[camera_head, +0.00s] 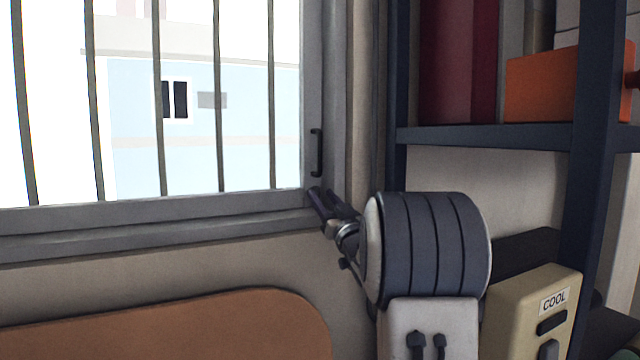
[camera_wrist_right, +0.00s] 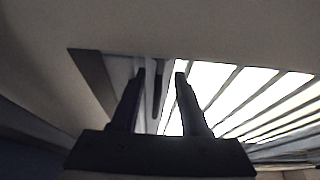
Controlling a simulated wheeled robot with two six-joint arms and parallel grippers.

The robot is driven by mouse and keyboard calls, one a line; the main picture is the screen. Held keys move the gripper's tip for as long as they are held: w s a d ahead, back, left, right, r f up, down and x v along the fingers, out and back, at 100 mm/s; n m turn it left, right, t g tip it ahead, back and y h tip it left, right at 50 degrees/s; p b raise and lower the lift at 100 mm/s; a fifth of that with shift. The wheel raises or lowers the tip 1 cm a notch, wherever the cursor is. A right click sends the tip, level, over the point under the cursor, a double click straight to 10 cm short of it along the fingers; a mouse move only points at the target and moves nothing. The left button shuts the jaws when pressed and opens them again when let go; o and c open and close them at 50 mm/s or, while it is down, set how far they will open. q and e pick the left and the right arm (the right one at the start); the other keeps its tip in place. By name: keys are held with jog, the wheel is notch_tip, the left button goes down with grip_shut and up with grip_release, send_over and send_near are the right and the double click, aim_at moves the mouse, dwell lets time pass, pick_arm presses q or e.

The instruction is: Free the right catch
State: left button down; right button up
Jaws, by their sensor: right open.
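A black bar-shaped catch (camera_head: 317,152) stands upright on the right side of the grey window frame. My right gripper (camera_head: 322,193) is just below it, at the frame's lower right corner, with its fingers pointing up and left. In the right wrist view the right gripper (camera_wrist_right: 160,74) is open. A dark bar (camera_wrist_right: 157,92), which looks like this catch, shows in the gap between its fingers. Nothing appears gripped; whether a finger touches the bar I cannot tell. My left gripper is not in view.
The barred window (camera_head: 190,200) fills the left. A brown rounded panel (camera_head: 200,330) stands below it. A dark shelf (camera_head: 485,136) with an orange box (camera_head: 540,88) is on the right. A beige box marked COOL (camera_head: 520,310) is at lower right.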

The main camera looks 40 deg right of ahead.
jog(key=shift+p+x, duration=0.35)
jog(key=shift+x, duration=0.75)
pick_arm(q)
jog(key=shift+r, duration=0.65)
pick_arm(e)
jog(key=shift+f, duration=0.1)
grip_shut()
